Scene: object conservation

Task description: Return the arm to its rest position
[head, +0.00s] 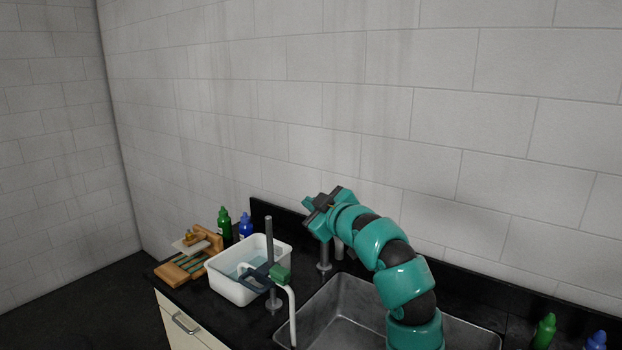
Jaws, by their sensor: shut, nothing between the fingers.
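My arm, teal with dark joints, rises over the metal sink and bends back to the left. My gripper (321,203) is at its upper left end, raised above the counter in front of the wall. It is shut and empty, and it looks clear of the objects on the counter. Its fingertips are small and dark here, so fine detail is hard to see.
A white tub (232,290) of liquid stands left of the sink (335,312), beside an upright grey rod (269,240). Green (225,222) and blue (245,226) bottles and a wooden rack (172,274) stand at the left. More bottles (545,331) are at the right. The wall is close behind.

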